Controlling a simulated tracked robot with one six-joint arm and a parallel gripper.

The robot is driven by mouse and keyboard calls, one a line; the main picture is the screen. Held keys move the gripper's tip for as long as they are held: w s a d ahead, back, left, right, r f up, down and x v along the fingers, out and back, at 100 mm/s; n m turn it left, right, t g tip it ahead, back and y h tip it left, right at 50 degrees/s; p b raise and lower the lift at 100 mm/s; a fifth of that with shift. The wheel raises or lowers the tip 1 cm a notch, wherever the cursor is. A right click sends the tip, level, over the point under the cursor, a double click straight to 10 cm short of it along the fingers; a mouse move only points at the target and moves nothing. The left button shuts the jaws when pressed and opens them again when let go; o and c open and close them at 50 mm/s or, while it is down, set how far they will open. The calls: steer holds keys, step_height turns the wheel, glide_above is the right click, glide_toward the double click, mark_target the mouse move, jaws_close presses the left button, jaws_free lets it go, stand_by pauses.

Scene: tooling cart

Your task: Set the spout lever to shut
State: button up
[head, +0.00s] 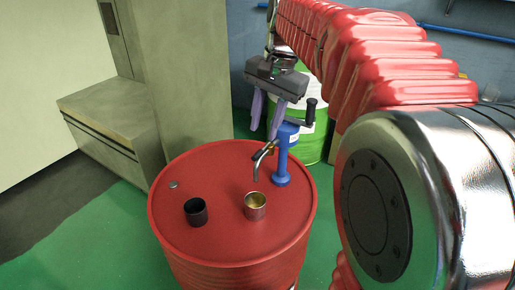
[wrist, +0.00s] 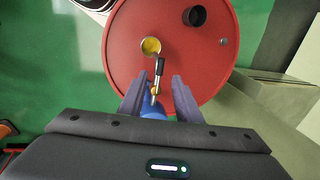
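A blue pump (head: 283,155) stands on a red drum (head: 215,165), with a bent metal spout (head: 257,168) on its left side. The spout lever (head: 269,149) has a dark grip and sits at the top of the spout. In the wrist view the lever's black grip (wrist: 160,66) points roughly along the spout, towards a metal cup (wrist: 151,46) holding yellow liquid. My gripper (head: 264,133) is open above the lever, pointing down. In the wrist view its purple fingers (wrist: 156,92) are apart on either side of the spout's base. Whether they touch anything is unclear.
The metal cup also shows in the head view (head: 255,207), under the spout. A black cup (head: 195,212) stands left of it on the drum. The pump's crank (head: 308,112) rises close to my gripper's right. A green drum (head: 310,140) stands behind.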

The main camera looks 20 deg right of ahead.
mark_target(258, 154)
steer(key=f, duration=0.2)
steer(key=w+f, duration=0.1)
steer(key=f, duration=0.2)
steer(key=a+f, duration=0.1)
steer(key=f, duration=0.2)
steer(key=shift+w, duration=0.15)
jaws_close()
steer(key=shift+d, duration=0.1)
stand_by(0.5)
